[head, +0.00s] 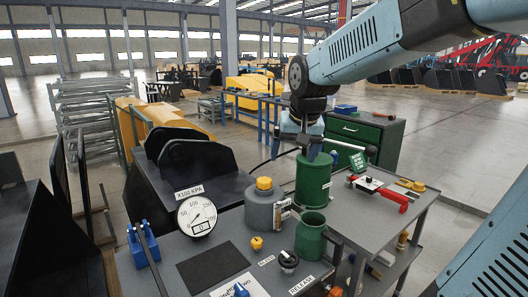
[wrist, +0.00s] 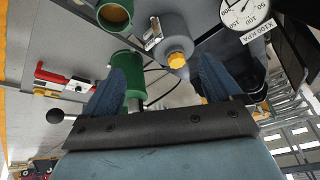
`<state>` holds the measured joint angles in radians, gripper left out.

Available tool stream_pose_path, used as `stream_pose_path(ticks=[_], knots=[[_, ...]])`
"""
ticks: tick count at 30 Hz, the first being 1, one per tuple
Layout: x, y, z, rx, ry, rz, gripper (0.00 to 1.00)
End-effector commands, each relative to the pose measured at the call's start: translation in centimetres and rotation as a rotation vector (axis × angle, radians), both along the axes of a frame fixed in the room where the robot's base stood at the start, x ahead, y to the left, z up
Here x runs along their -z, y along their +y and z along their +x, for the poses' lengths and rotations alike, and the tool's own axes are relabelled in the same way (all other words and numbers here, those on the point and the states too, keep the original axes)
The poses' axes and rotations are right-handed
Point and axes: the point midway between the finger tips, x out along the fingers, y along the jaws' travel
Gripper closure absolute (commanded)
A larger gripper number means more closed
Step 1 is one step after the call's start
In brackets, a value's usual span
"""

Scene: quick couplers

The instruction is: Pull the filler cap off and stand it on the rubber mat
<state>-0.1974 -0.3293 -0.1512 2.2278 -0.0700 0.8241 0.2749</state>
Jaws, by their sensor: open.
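The yellow filler cap (head: 264,183) sits on top of the grey reservoir (head: 262,212) on the near workbench. The cap also shows in the wrist view (wrist: 177,61), on the grey reservoir (wrist: 173,32). The rubber mat looks like the flat dark square (head: 213,266) on the bench, left of the reservoir, and it is bare. My gripper (head: 296,156) is open and empty, apart from the cap, above and behind the reservoir in the head view. In the wrist view its two blue fingers (wrist: 163,72) are spread wide, with the cap showing beyond the gap.
A tall green cylinder (head: 313,181) stands close to my gripper, with an open green cup (head: 311,236) in front. A pressure gauge (head: 197,215) stands left of the reservoir. A small yellow knob (head: 257,243) and a black-topped fitting (head: 288,261) lie between mat and cup.

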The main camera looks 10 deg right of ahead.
Motion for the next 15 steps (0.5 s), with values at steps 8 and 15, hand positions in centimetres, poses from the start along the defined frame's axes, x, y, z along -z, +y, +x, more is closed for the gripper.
stream_pose_path(ticks=[8, 15], knots=[[2.3, 0.8, 9.3, 0.093, 0.037, -0.012, 0.08], [5.0, 2.1, 16.4, 0.167, 0.046, -0.049, 0.08]])
